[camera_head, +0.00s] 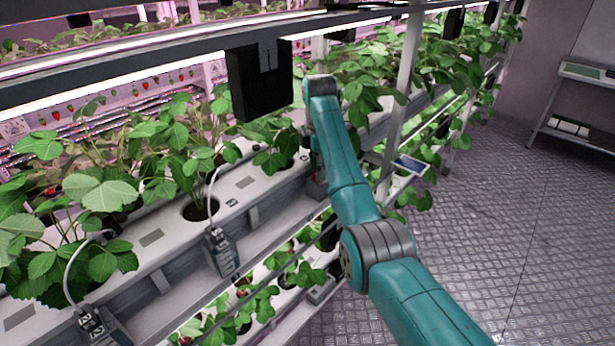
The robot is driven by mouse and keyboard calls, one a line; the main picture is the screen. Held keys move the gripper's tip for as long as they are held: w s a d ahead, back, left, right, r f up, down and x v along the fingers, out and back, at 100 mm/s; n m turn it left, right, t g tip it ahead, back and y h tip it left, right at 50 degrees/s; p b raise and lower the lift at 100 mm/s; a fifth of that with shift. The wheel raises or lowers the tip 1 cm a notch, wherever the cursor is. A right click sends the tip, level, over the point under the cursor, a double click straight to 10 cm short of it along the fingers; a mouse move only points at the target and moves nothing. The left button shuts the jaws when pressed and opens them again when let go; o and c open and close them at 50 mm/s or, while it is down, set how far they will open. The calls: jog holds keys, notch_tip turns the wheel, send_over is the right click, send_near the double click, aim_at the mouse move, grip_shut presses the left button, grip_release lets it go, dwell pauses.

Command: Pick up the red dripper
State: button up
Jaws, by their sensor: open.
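I cannot make out a clearly red dripper. A small dark, partly reddish thing (316,186) shows at the trough's edge just left of my arm, partly covered by it; I cannot tell what it is. Two grey dripper-like boxes with white tubes hang on the trough front, one near the middle (221,252) and one at the lower left (97,325). My teal arm rises from the lower right to a grey joint beside the black box. I cannot make out my gripper; the arm and leaves hide that area.
The white trough (150,238) holds leafy strawberry plants. A black box (260,82) hangs from the upper rack beam, close to my arm's top. A rack post (400,100) stands right of the arm. A lower plant row lies beneath. The metal floor (480,230) at right is clear.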

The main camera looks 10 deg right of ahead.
jog(key=shift+d+f, duration=0.15)
jog(key=shift+f, duration=0.45)
jog(key=c, duration=0.5)
jog(key=shift+r, duration=0.1)
